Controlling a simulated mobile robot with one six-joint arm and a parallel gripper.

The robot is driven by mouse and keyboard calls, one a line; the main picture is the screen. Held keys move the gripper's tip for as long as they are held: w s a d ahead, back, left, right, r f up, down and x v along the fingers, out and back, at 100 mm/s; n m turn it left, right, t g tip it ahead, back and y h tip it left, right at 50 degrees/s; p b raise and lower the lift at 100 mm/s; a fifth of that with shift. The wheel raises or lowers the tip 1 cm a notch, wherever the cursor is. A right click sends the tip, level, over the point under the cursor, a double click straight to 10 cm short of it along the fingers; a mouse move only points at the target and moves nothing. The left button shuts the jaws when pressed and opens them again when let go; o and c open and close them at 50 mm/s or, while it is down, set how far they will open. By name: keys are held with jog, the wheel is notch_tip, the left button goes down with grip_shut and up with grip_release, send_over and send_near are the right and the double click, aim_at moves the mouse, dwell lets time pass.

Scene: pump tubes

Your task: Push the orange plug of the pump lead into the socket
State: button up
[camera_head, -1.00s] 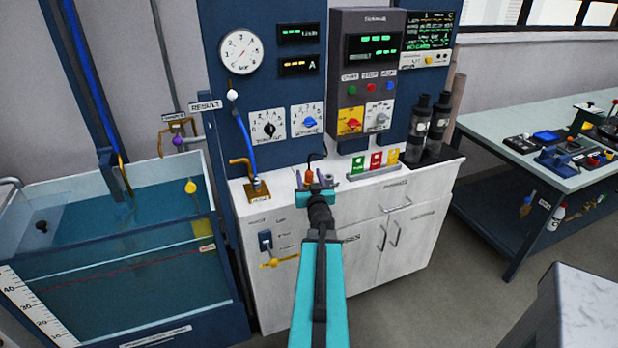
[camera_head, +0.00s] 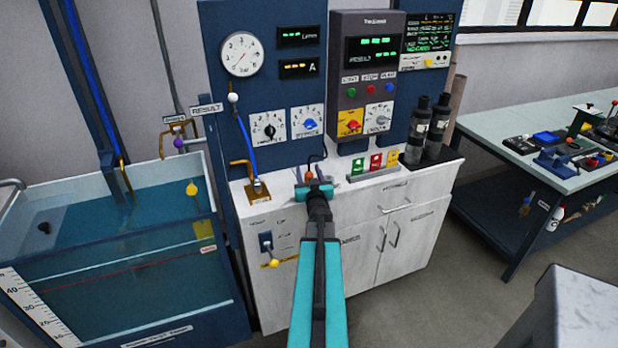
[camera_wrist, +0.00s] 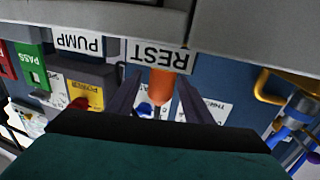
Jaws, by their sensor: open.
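The orange plug (camera_head: 309,176) of the pump lead stands at the back of the white cabinet top, below the blue panel. Its dark lead (camera_head: 320,157) curves up behind it. In the wrist view, the plug (camera_wrist: 160,86) is between the two fingers of my gripper (camera_wrist: 159,92), beside a REST label (camera_wrist: 157,56). The fingers are spread, with gaps on both sides of the plug. In the head view, my gripper (camera_head: 314,187) is at the plug and partly covers it. A PUMP label (camera_wrist: 77,42) is left of REST in the wrist view; the socket opening cannot be made out.
Green, red and yellow cards stand in a holder (camera_head: 375,173) right of my gripper. A brass fitting with a blue hose (camera_head: 257,188) is to its left. Dark cylinders (camera_head: 428,130) stand further right. The water tank (camera_head: 110,260) is at far left.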

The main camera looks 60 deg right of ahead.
jog(key=shift+x, duration=1)
jog(key=c, duration=1.1)
